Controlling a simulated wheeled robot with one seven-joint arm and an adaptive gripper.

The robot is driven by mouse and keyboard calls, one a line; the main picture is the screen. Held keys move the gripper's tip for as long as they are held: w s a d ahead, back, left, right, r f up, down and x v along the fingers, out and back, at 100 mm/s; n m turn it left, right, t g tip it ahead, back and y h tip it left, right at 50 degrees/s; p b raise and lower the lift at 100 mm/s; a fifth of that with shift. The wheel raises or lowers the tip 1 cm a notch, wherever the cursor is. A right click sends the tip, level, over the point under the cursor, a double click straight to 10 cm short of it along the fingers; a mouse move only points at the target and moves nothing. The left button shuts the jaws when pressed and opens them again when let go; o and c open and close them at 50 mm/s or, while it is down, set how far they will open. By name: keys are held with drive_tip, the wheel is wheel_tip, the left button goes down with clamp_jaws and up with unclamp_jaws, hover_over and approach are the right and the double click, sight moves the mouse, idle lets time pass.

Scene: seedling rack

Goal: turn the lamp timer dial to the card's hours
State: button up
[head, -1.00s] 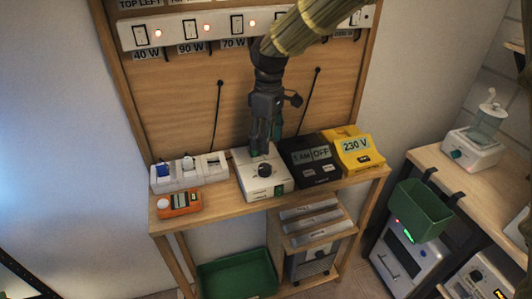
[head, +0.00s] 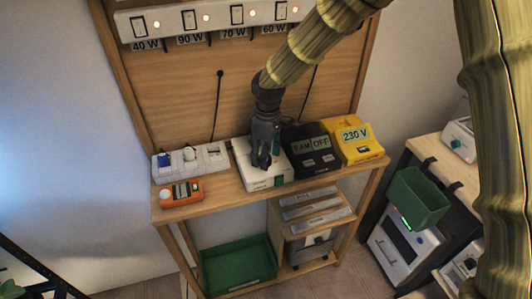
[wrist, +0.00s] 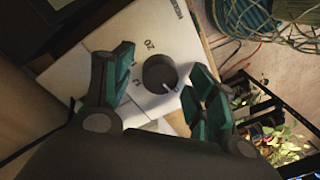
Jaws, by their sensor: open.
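The white lamp timer box (head: 268,184) stands on the upper shelf; my gripper (head: 262,163) points down over it and hides its dial there. In the wrist view, the round dark dial (wrist: 157,78) shows on the white face (wrist: 128,36), with a pale pointer mark toward the lower right and the number 20 printed beside it. My gripper (wrist: 165,70) is open, one green-padded finger on each side of the dial. I cannot tell whether either pad touches it. No hours card can be made out.
A black box (head: 318,167) reading 5 AM OFF and a yellow 230 V box (head: 371,154) stand close on the right. A white socket strip (head: 170,175) and an orange meter (head: 167,197) are on the left. A green tray (head: 215,283) sits below.

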drive_tip(key=shift+f, duration=0.2)
drive_tip(key=c, duration=1)
drive_tip(key=shift+r+m, duration=0.1)
drive_tip(key=shift+m, duration=0.3)
drive_tip(key=m+p, duration=0.1)
drive_tip(key=m, duration=0.3)
drive_tip(key=shift+m, duration=0.3)
drive_tip(key=shift+m+t, duration=0.3)
drive_tip(key=shift+m, duration=1.9)
